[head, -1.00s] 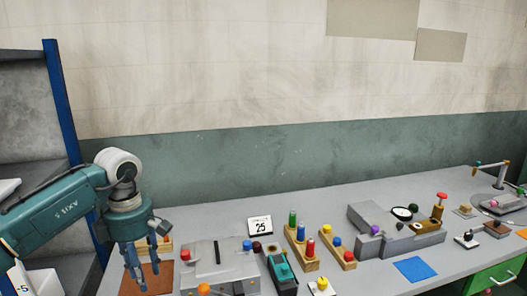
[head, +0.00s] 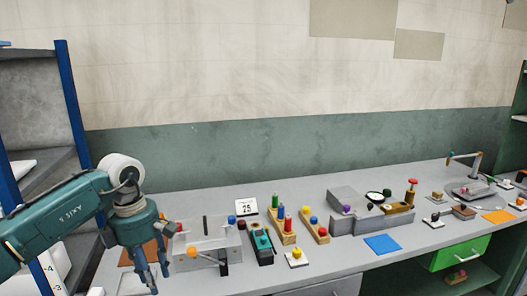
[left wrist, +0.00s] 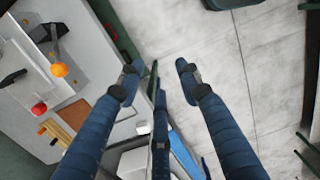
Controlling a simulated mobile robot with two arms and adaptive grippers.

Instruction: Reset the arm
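My left gripper (head: 152,274) hangs fingers down at the front left edge of the grey workbench (head: 330,262) in the head view. In the left wrist view its blue fingers (left wrist: 158,72) are spread apart with nothing held between them. Behind them that view shows the pale floor and the bench edge. My teal left arm comes in from the left. My right gripper is in neither view.
Near the gripper are a brown mat (head: 128,255) and a grey fixture with an orange-knobbed lever (head: 192,251). Further right are peg blocks (head: 283,236), a blue mat (head: 382,245) and an open green drawer (head: 459,252). A blue-post shelf (head: 70,100) stands left.

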